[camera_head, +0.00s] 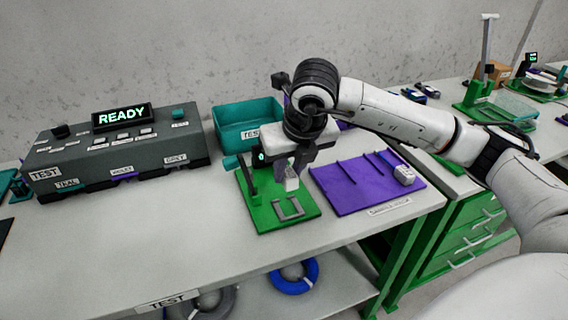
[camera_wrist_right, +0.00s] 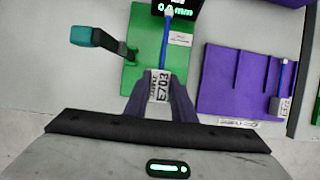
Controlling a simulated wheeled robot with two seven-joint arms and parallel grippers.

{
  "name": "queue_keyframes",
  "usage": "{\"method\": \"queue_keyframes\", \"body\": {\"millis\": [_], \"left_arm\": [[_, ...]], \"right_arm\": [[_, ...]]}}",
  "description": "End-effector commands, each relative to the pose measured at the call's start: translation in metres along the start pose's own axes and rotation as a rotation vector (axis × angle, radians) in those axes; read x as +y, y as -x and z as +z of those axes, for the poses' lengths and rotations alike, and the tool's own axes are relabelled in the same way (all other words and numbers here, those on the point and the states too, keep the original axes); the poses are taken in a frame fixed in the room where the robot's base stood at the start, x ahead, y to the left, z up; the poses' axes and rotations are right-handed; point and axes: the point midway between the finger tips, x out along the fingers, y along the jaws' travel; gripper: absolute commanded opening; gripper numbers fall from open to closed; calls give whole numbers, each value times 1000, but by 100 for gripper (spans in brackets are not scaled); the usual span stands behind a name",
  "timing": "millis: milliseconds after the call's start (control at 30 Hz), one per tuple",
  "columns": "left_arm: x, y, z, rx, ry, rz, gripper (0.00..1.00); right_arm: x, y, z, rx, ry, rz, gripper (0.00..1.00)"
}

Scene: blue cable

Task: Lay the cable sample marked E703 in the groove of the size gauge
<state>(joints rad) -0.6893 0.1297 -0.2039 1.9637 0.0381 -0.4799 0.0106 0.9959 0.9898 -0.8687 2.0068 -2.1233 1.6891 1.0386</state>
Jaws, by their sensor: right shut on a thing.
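My right gripper (camera_head: 292,186) is shut on the E703 cable sample at its white tag, above the green size gauge (camera_head: 255,217). In the right wrist view the gripper (camera_wrist_right: 160,98) has its fingers on both sides of the tag (camera_wrist_right: 159,86), which reads E703. The sample's blue cable (camera_wrist_right: 167,45) runs from the tag over the gauge (camera_wrist_right: 146,52) towards its display, which seems to show 0.0 mm. A grey frame (camera_head: 289,211) is on the gauge's front part. The groove is hidden, and I cannot tell the cable's height over it. My left gripper is out of view.
A purple sample rack (camera_head: 345,190) lies right of the gauge, with another tagged blue sample (camera_wrist_right: 284,100) at its right side. A teal lever (camera_wrist_right: 92,36) stands at the gauge's left. A teal bin (camera_head: 222,130) and a READY tester (camera_head: 115,158) stand behind and left. The front table is clear.

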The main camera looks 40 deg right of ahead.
Motion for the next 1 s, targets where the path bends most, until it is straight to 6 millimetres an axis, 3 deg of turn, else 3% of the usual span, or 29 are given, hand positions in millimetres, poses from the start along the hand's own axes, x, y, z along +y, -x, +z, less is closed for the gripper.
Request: {"method": "queue_keyframes", "body": {"millis": [133, 500, 1000], "left_arm": [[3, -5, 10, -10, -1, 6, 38], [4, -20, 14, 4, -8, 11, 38], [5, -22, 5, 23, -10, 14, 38]], "right_arm": [[0, -13, -6, 0, 0, -1, 0], [0, -46, -19, 0, 0, 0, 0], [0, -48, -20, 0, 1, 1, 0]]}}
